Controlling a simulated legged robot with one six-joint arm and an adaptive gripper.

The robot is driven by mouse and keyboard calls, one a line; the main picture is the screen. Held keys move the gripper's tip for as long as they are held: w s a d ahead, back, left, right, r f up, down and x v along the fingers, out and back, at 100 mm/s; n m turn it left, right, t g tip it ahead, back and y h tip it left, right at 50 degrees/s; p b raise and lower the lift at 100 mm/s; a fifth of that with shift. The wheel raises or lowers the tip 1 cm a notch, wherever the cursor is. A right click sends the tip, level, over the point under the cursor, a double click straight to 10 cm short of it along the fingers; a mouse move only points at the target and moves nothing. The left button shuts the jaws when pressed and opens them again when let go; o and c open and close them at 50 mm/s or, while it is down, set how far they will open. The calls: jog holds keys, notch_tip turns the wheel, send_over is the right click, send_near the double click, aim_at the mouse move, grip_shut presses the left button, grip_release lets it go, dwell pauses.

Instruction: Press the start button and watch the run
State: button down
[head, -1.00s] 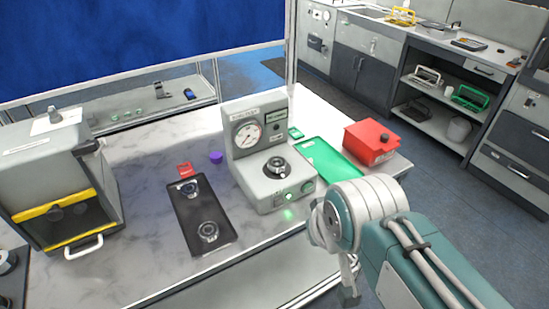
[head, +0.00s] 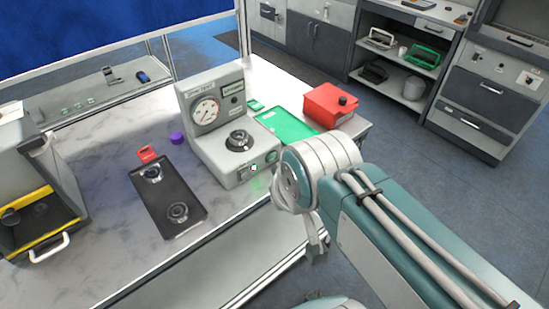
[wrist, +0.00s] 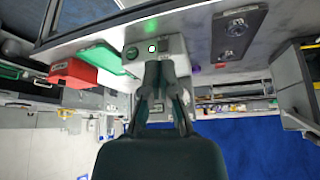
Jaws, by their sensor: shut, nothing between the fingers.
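The grey test machine (head: 215,135) stands on the bench with a round dial (head: 205,112) and a dark round part (head: 239,141) on its ledge. Its front has a green button (head: 272,156) and a pale control (head: 253,168) beside it. In the wrist view, seen upside down, a bright control with a green rim (wrist: 151,47) glows beside a green button (wrist: 131,53). I cannot read which one is the start button. My gripper (wrist: 160,66) is shut and empty in front of the machine, close to the controls. Contact cannot be told. In the head view my wrist mostly hides it.
A black tray (head: 192,216) with round parts lies left of the machine, near a purple ring (head: 177,138). A green tray (head: 298,131) and red box (head: 328,107) are on the right. A grey cabinet (head: 12,170) stands at far left. Floor is open at right.

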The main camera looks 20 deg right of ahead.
aim_at(278, 158)
jog(key=w+d+f+m, duration=0.2)
jog(key=w+d+m, duration=0.2)
jog(key=m, duration=0.7)
jog(key=w+d+f+m+g, duration=0.1)
jog(key=w+d+m, duration=0.3)
jog(key=m, duration=0.7)
jog(key=w+d+f+m+y, duration=0.1)
jog(key=w+d+f+m, duration=0.1)
jog(key=w+m, duration=0.4)
jog(key=shift+w+d+f+m, duration=0.25)
jog(key=shift+d+m, duration=0.65)
jog(key=shift+m, duration=1.5)
jog(key=shift+s+f, duration=0.1)
jog(key=shift+f, duration=0.05)
jog(key=shift+g, duration=0.3)
jog(key=x, duration=1)
jog(key=shift+a, duration=0.1)
jog(key=w, duration=0.2)
jog(key=shift+w+a, duration=0.3)
jog(key=shift+w, duration=0.1)
jog(key=shift+w+a, duration=0.2)
jog(key=shift+w, duration=0.45)
